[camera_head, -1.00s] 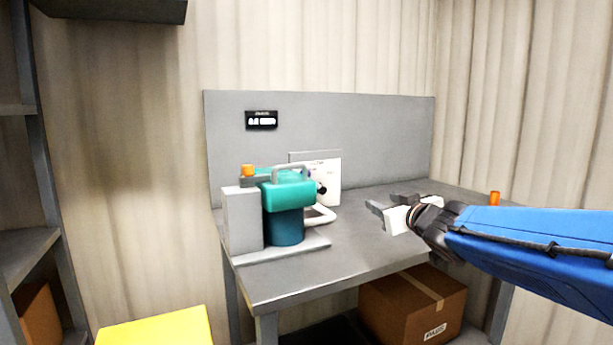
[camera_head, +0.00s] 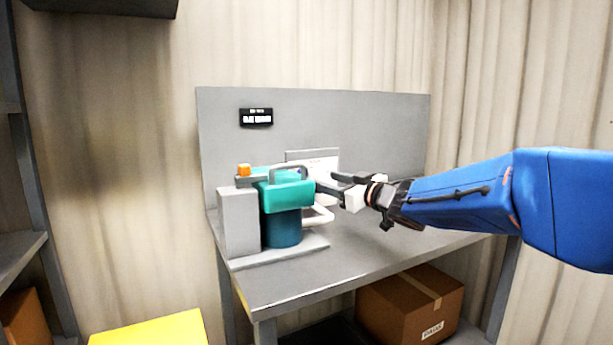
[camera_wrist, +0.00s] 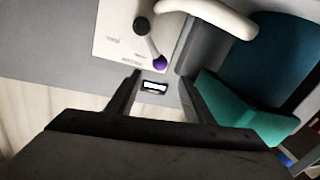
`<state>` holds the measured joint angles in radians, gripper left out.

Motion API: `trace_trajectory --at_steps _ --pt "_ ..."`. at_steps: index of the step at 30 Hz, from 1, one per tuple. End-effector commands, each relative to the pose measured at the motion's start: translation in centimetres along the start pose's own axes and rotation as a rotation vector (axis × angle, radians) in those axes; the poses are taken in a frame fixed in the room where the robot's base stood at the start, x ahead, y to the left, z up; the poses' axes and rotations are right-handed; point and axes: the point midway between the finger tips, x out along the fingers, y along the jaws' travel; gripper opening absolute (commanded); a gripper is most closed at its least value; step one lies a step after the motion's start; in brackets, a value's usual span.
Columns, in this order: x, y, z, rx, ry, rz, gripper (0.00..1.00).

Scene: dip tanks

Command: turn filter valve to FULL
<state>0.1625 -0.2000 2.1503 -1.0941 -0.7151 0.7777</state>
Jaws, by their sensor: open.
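The filter (camera_head: 282,230) is a teal canister with a lighter green top, standing on the left part of the grey bench. Behind it is a white valve plate (camera_head: 325,165), mostly covered by my gripper in the head view. Labels on the plate are too small to read surely. My gripper (camera_head: 325,183) is open, just right of the canister and in front of the plate. In the wrist view its fingers (camera_wrist: 155,85) are apart and empty, with the handle beyond them.
A white pipe (camera_wrist: 215,12) runs close to the fingers. A small display (camera_head: 256,118) is on the back panel. The bench's front (camera_head: 300,280) is clear.

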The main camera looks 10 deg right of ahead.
Motion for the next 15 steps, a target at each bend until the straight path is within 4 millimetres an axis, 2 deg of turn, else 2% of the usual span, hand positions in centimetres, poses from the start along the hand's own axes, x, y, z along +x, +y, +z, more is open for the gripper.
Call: trace_trajectory --at_steps 9,15 --pt "5.8 0.0 0.0 0.001 0.0 -0.001 0.47" --pt "8.7 0.0 0.0 0.001 0.0 -0.001 0.47"
